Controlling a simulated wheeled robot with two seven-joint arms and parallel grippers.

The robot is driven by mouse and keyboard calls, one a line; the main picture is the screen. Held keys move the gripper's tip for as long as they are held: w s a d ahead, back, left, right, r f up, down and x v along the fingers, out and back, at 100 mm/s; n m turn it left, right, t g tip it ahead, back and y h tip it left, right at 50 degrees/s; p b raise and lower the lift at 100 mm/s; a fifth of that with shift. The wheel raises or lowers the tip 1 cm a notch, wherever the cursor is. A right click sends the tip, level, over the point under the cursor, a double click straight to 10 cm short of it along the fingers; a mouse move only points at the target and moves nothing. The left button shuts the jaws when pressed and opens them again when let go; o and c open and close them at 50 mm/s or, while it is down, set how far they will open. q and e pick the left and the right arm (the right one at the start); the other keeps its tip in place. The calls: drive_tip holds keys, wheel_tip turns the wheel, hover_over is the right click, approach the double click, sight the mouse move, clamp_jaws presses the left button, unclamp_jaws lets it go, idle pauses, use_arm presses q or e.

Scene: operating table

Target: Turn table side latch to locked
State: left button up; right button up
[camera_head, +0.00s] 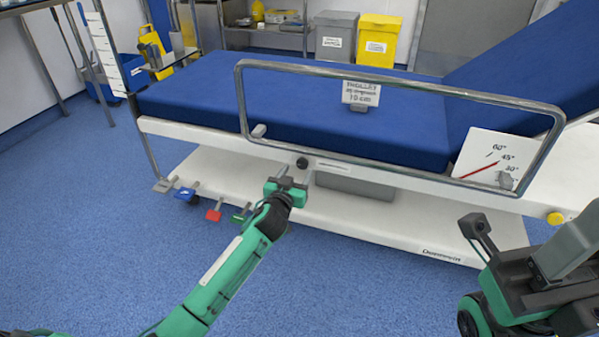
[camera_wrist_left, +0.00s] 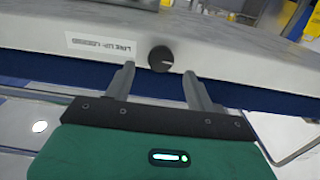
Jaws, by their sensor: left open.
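The side latch is a small black round knob (camera_head: 302,163) on the white side rail of the operating table (camera_head: 220,143). In the wrist view the knob (camera_wrist_left: 160,59) has a pale pointer line on its face, lying roughly level. A white label (camera_wrist_left: 100,45) with printed text sits beside the knob; its words are too small to read surely. My left gripper (camera_head: 294,174) is open and empty, just in front of and slightly below the knob. In the wrist view its two fingertips (camera_wrist_left: 158,72) lie on either side of the knob's lower edge, with no clear contact.
A metal guard rail (camera_head: 400,83) stands above the knob. Red (camera_head: 214,212), blue and green pedals lie low at the left of the table base (camera_head: 390,222). A yellow knob (camera_head: 555,218) sits at the far right. My dark and green right arm parts show at lower right.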

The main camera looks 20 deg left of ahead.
sight(302, 164)
use_arm(q)
drive_tip(key=shift+w+b, duration=0.45)
drive_tip(key=shift+w, duration=1.2)
drive_tip(key=c, duration=1)
